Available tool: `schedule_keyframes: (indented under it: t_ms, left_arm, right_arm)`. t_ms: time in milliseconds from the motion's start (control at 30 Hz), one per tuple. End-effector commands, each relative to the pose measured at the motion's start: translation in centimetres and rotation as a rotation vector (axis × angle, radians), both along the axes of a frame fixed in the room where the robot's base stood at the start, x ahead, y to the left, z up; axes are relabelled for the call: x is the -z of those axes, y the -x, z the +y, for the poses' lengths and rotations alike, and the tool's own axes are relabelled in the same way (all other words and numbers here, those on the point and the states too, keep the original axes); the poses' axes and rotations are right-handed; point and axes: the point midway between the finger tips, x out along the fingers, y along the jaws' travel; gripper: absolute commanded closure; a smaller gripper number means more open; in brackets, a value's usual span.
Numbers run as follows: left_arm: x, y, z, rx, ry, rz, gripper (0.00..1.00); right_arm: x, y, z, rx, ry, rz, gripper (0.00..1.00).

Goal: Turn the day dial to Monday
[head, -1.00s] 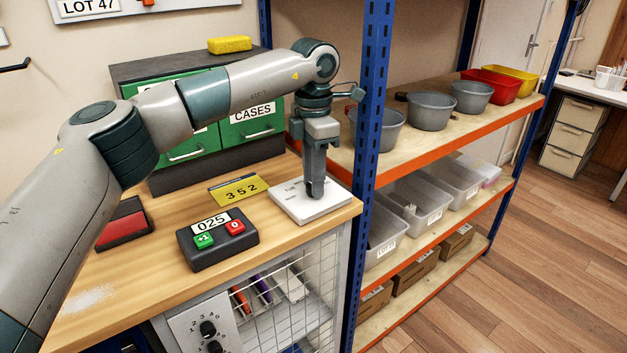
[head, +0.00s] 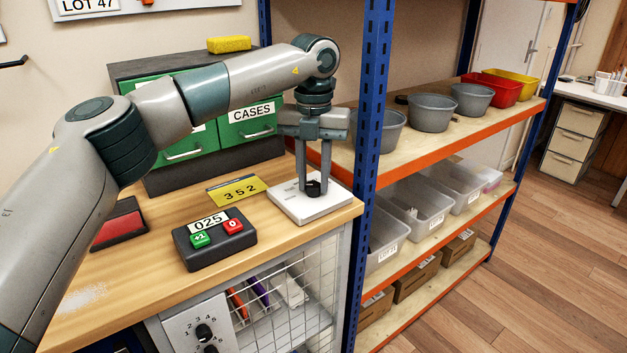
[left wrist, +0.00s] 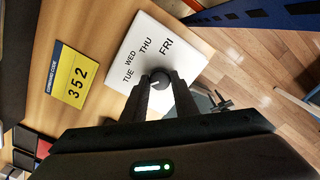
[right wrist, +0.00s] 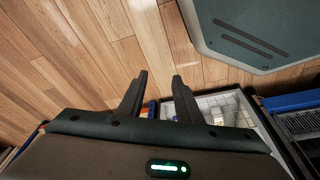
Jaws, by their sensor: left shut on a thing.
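The day dial is a white square plate (head: 330,205) at the right end of the wooden bench, with a small black knob (head: 313,188) on it. In the left wrist view the plate (left wrist: 193,62) shows TUE, WED, THU and FRI in an arc; a Monday label does not show. My left gripper (head: 312,184) points straight down with a finger on each side of the knob (left wrist: 159,77), shut on it. The knob's pointing direction is not clear. My right gripper (right wrist: 160,76) is open and empty above the floor, outside the head view.
A yellow 352 sign (head: 238,190) and a black box (head: 216,250) with green and red buttons stand left of the plate. Green drawers (head: 248,122) stand behind. A blue shelf post (head: 372,110) rises close to the right of my left gripper.

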Motion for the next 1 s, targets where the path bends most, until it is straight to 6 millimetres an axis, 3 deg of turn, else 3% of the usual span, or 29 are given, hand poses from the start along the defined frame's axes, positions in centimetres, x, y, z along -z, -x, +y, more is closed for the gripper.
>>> schedule_keyframes:
  t_ms: [500, 1000]
  left_arm:
    - [-0.2, -0.1, 0.0, -0.399, 0.003, -0.006, 0.96]
    - [-0.3, -0.1, 0.0, -0.477, 0.003, -0.006, 0.96]
  right_arm:
    - [-4.0, 0.9, -0.1, 0.003, 0.001, -0.005, 0.69]
    - [-4.7, 1.0, -0.1, 0.003, 0.001, -0.01, 0.69]
